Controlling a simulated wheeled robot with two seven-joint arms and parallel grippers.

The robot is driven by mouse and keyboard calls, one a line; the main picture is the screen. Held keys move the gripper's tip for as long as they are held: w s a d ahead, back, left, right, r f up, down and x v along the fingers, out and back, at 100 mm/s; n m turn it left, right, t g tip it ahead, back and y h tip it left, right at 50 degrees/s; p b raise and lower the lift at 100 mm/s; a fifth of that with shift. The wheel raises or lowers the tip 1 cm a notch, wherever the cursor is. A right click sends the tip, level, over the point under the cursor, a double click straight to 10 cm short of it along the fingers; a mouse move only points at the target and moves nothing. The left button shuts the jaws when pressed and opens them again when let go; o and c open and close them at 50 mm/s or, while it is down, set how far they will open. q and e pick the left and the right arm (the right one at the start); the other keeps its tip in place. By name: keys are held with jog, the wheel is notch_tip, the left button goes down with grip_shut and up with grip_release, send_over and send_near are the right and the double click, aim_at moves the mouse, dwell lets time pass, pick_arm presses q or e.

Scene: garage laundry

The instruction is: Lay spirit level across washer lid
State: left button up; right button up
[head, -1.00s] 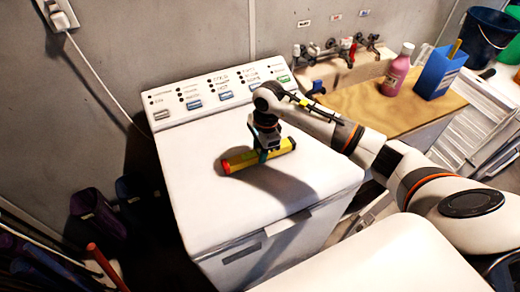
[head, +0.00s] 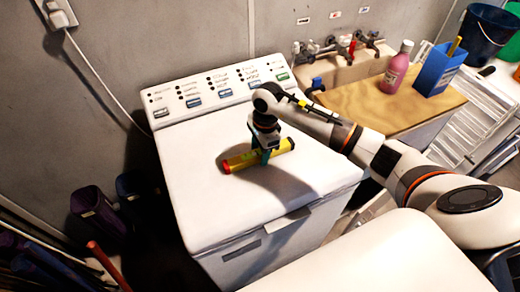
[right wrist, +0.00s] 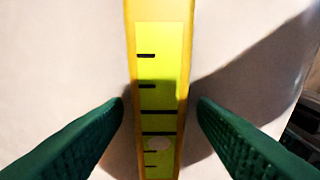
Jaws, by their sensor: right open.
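My right gripper (head: 264,155) is over the middle of the level, pointing down. In the right wrist view the level (right wrist: 160,75) runs between the two green fingers, with a gap on each side, so the right gripper (right wrist: 161,108) is open around or just above it. My left gripper is not in view.
The washer's control panel (head: 220,95) rises behind the lid. To the right stand a wooden worktop (head: 385,105), a pink bottle (head: 397,68), a blue container (head: 438,70) and sink taps (head: 340,47). The front of the lid is clear.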

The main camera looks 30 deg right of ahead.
notch_tip(320, 180, up, 12)
jog(key=d+b, duration=0.1)
jog(key=b, duration=0.3)
jog(key=shift+d, duration=0.25)
